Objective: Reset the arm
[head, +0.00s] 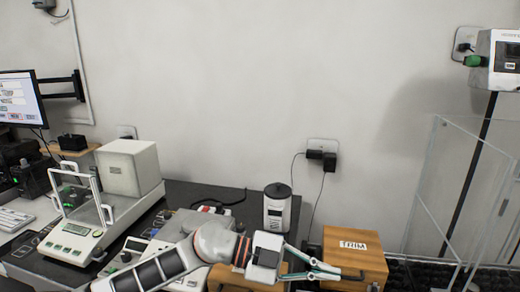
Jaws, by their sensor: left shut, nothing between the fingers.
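My left arm (215,243) reaches in from the lower left across the bench. Its gripper (336,273) points right, with its two green-grey fingers meeting at the tips, shut and empty. The fingertips overlap the front of a wooden box marked TRIM (364,262) in the picture; I cannot tell whether they touch it. My right gripper is not in view.
A balance with a glass draft shield (82,233) stands at the left, by a monitor (18,97). A lidded canister (277,208) stands behind my gripper. Another wooden box (230,278) is partly hidden under my arm. Clear panels (440,190) stand at the right.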

